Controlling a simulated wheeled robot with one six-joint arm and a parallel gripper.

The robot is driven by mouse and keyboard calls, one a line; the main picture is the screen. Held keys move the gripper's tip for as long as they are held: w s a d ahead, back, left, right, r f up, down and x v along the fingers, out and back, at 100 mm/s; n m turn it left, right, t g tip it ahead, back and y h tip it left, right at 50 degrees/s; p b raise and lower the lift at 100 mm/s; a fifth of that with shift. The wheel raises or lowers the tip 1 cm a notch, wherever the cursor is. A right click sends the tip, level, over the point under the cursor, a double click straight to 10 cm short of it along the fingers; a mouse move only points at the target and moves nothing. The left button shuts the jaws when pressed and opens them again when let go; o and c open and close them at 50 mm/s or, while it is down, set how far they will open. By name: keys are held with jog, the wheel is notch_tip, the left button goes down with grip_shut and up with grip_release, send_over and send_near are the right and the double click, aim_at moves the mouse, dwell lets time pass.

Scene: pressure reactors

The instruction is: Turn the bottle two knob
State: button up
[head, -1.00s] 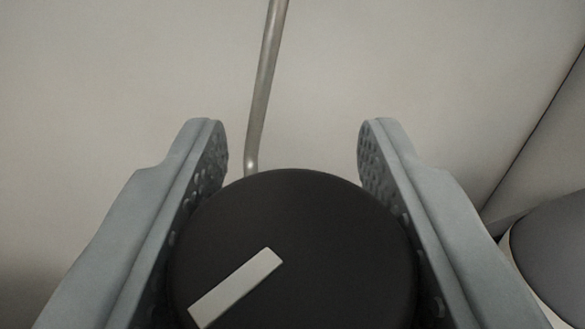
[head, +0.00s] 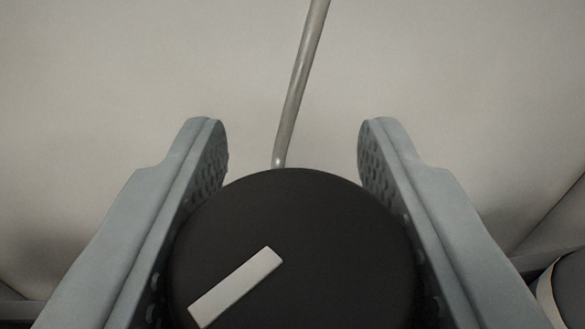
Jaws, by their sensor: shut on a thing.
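A round black knob (head: 300,225) with a pale bar-shaped mark (head: 235,288) fills the lower middle of the head view. The mark slants from lower left to upper right. My gripper (head: 293,150) is shut on the knob, with one grey finger along its left side and one along its right. The fingertips reach past the knob's far edge. The knob's lower part is cut off by the picture's edge. No label shows which bottle this knob belongs to.
A thin metal tube (head: 300,85) rises behind the knob, leaning right at the top. A plain pale surface (head: 450,80) lies behind. Part of a dark rounded thing with a light rim (head: 548,290) shows at lower right, close to the right finger.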

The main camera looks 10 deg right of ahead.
jog(key=shift+r, duration=0.1)
jog(key=o, duration=1)
jog(key=shift+c, duration=0.2)
jog(key=shift+s, duration=0.1)
jog(key=s+a, duration=0.1)
jog(key=s, duration=1.6)
jog(key=shift+a, duration=0.4)
